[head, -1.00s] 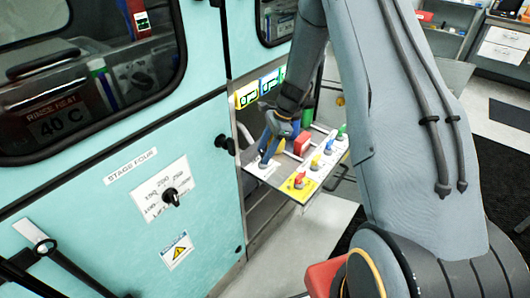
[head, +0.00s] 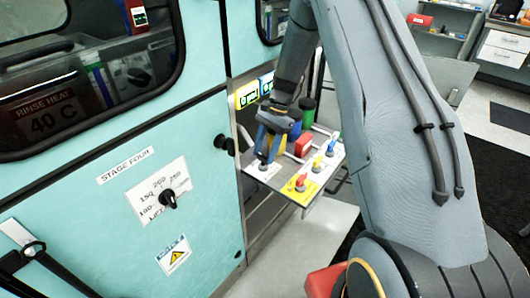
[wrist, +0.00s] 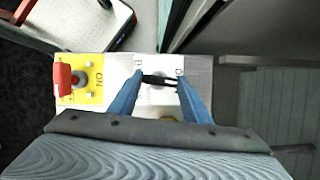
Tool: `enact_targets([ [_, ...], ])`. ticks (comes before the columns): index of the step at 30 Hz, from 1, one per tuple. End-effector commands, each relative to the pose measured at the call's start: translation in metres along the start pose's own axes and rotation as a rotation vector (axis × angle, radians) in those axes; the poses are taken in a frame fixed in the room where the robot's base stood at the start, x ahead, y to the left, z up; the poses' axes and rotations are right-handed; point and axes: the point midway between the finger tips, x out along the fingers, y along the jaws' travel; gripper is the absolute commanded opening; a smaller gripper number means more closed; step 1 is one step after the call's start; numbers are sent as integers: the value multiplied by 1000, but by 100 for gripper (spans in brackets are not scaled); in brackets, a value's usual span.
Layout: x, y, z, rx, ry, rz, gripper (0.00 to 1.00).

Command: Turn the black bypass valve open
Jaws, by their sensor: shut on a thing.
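The black bypass valve (wrist: 160,80) is on a white plate (wrist: 147,64) in the wrist view. Its dark handle lies crosswise in the picture, between my two blue fingers. My gripper (wrist: 159,84) is shut on this handle, with a finger at each end. The lettering on the plate is partly covered by the fingers.
A red valve (head: 300,182) on a yellow plate stands close beside the white plate. Yellow (head: 316,163) and blue (head: 330,147) valves stand farther along the panel. The teal machine wall (head: 120,215), with a black dial (head: 168,199), is to the left.

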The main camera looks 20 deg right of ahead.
Motion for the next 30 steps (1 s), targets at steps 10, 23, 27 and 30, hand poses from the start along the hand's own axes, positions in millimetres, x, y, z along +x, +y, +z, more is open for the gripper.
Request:
enact_targets([
  [10, 0, 0, 1, -1, -2, 1, 45],
  [23, 0, 0, 1, 10, -1, -4, 62],
  [27, -2, 3, 1, 109, -1, -44, 62],
  [30, -3, 5, 2, 257, -2, -104, 62],
])
